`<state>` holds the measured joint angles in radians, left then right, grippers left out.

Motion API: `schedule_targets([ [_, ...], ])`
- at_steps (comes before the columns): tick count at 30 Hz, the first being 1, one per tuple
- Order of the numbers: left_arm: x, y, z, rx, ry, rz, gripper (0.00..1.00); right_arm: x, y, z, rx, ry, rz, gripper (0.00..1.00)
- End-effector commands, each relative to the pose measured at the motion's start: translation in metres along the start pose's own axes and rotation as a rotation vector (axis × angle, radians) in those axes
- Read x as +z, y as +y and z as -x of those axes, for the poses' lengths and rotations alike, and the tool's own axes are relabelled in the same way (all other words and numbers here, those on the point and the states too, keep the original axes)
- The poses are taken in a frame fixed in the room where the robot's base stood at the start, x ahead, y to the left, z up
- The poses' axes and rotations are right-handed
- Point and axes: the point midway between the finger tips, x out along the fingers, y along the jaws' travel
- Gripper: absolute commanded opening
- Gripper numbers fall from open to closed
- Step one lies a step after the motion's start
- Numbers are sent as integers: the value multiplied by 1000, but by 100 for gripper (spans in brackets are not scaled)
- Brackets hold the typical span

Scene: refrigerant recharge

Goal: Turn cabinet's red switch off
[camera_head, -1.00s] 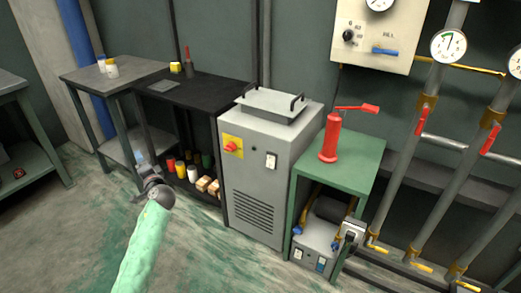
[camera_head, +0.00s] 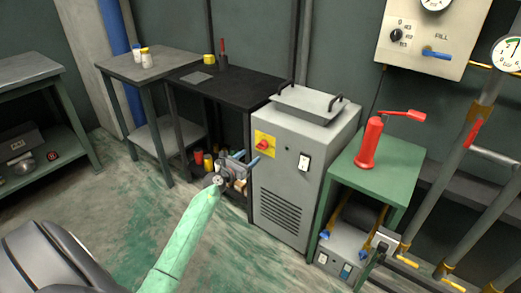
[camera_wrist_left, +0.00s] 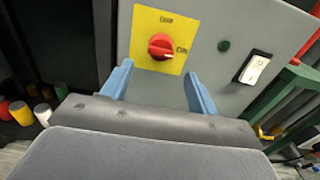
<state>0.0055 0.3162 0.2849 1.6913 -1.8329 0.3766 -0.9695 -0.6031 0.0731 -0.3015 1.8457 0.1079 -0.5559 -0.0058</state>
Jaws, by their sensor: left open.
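The cabinet (camera_head: 281,205) is a grey box with a vent grille and a lidded top. Its red switch (camera_head: 264,145) is a round knob on a yellow plate on the front face. In the left wrist view the red switch (camera_wrist_left: 161,46) is just ahead of and between the fingertips, with the plate (camera_wrist_left: 144,20) behind it. My left gripper (camera_head: 245,162) is open and empty in front of the cabinet, slightly below and left of the knob; its blue fingers also show in the left wrist view (camera_wrist_left: 158,82). I see no contact with the knob. My right gripper is not in view.
A white rocker switch (camera_head: 304,161) sits right of the knob. A green stand (camera_head: 392,172) with a red jack-like tool (camera_head: 370,143) stands to the right. A black table (camera_head: 240,88) is to the left, with jars below. The floor in front is clear.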

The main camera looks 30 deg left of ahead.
Motion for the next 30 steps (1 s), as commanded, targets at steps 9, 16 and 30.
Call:
schedule_targets([
  [9, 1, 0, -35, 1, -3, 2, 60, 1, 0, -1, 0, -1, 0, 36],
  [16, 0, 0, -62, 1, -2, 1, 60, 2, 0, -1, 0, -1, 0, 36],
  [30, 1, 0, -77, 1, -2, 2, 60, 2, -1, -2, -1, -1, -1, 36],
])
